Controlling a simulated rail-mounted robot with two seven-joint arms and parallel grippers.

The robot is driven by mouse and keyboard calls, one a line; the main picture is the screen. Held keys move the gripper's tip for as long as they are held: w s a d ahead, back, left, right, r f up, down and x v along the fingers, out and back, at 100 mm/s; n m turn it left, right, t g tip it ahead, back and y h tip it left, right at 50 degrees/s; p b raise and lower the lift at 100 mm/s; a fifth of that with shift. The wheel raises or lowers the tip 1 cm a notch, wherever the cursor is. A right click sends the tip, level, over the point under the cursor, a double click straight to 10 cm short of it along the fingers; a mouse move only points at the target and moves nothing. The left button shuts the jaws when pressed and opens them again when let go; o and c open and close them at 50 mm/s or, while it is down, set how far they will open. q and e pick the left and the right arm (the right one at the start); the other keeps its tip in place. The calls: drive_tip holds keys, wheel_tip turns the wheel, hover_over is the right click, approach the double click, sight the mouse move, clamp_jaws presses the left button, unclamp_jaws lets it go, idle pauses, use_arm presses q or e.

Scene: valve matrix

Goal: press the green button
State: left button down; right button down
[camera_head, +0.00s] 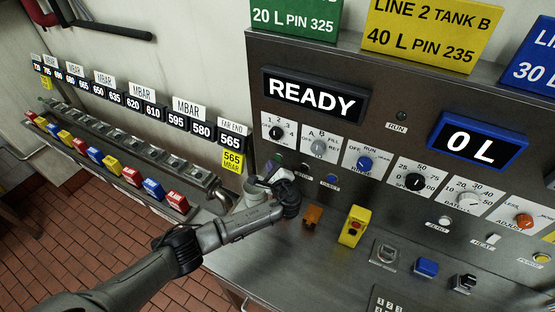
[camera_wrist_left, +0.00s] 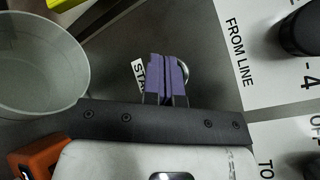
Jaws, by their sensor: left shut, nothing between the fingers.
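My left gripper (camera_head: 275,166) is at the lower left of the grey control panel (camera_head: 340,215), its fingers close to the panel face. In the left wrist view its purple fingertips (camera_wrist_left: 168,75) are together with nothing between them. They cover most of a round button with a metal rim (camera_wrist_left: 186,70), beside a label (camera_wrist_left: 138,75) reading "STA". The button's coloured face is hidden, so I cannot tell its colour or whether the fingers touch it. My right gripper is not in view.
A grey cup (camera_head: 256,190) stands close beside my left gripper, and an orange block (camera_head: 312,216) lies to its right. A yellow box with a red button (camera_head: 353,226) stands further right. Knobs, including a blue knob (camera_head: 364,163), line the panel above. The READY display (camera_head: 313,95) is lit.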

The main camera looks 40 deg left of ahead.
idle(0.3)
use_arm(q)
drive_tip(key=shift+w, duration=0.2)
idle(0.3)
drive_tip(key=shift+w+b, duration=0.25)
drive_tip(key=shift+b, duration=0.05)
